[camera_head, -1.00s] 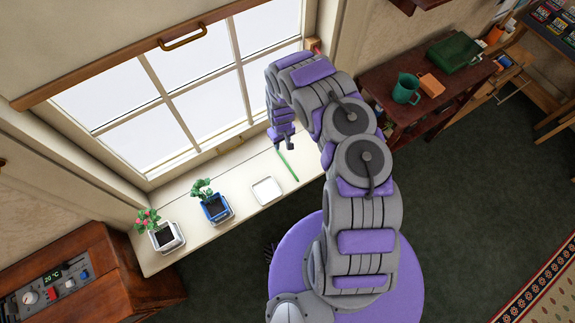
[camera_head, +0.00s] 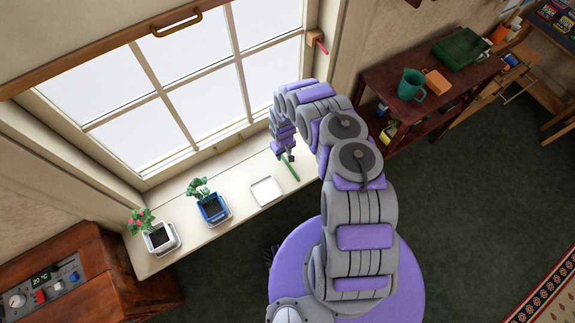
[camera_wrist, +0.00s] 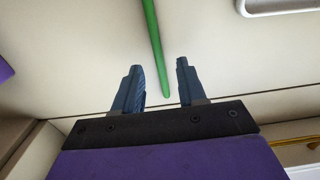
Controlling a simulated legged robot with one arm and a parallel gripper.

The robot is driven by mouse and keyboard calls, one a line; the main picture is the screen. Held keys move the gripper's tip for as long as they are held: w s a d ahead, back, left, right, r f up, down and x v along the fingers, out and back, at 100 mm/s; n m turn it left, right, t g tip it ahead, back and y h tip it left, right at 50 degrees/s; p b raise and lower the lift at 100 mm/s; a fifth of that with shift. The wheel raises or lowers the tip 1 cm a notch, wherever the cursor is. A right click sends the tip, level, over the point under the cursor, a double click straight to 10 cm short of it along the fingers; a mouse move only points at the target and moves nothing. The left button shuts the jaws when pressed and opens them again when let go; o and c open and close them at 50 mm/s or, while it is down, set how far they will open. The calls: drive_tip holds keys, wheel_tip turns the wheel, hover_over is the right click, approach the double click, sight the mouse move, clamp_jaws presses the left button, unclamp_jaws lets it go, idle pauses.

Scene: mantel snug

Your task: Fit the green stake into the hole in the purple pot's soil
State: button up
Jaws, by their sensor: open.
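The green stake (camera_head: 291,169) lies on the pale window sill (camera_head: 238,165), to the right of a small white tray. My gripper (camera_head: 287,157) is just above the stake's upper end in the head view. In the wrist view, my gripper (camera_wrist: 158,66) is open, with its two dark fingers apart. The stake (camera_wrist: 152,35) runs between the fingertips there, and its near end shows between the fingers. Nothing is held. I cannot make out the purple pot or its hole. A purple patch (camera_wrist: 5,70) shows at the left edge of the wrist view; I cannot tell what it is.
A blue pot (camera_head: 212,210) and a white pot (camera_head: 160,238), both planted, stand left of the white tray (camera_head: 266,190). The window is behind the sill. A brown table (camera_head: 400,70) with a teal jug (camera_head: 411,84) stands right of my arm.

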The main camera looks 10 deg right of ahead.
drive_tip(key=shift+f, duration=0.95)
drive_tip(key=shift+c, duration=0.4)
clamp_jaws()
